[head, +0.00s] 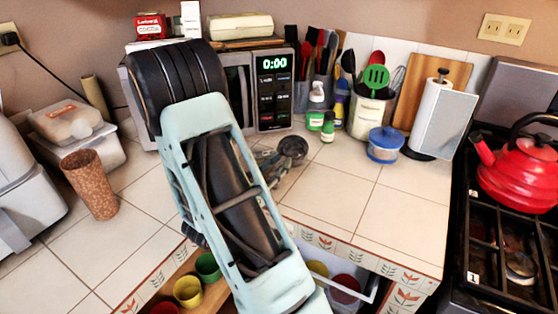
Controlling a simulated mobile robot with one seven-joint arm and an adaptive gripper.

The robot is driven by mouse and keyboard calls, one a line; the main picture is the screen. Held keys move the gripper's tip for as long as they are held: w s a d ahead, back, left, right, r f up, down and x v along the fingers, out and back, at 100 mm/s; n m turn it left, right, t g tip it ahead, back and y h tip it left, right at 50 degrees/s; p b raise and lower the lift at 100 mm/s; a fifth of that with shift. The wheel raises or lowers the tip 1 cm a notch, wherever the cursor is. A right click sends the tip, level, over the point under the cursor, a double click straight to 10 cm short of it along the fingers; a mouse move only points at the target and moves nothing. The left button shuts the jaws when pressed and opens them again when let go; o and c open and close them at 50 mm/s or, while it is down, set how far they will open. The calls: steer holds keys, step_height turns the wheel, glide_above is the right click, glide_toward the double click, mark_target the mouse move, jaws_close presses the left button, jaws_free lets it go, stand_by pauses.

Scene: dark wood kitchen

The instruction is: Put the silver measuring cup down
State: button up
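A small dark grey, round-ended thing (292,147), which looks like the silver measuring cup, shows just right of my arm, in front of the microwave. My gripper (270,165) is right at it, mostly hidden behind my pale arm link. Its fingers are dark and small in the view, so I cannot tell whether they are shut on the cup. I also cannot tell whether the cup touches the tiled counter (325,203) or is held above it.
A microwave (274,90) stands behind. A cork-coloured cup (90,184) is at left, a red kettle (518,170) at far right. An open drawer (368,290) is below.

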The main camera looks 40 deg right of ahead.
steer(key=v, duration=1.1)
steer(key=shift+a, duration=0.4)
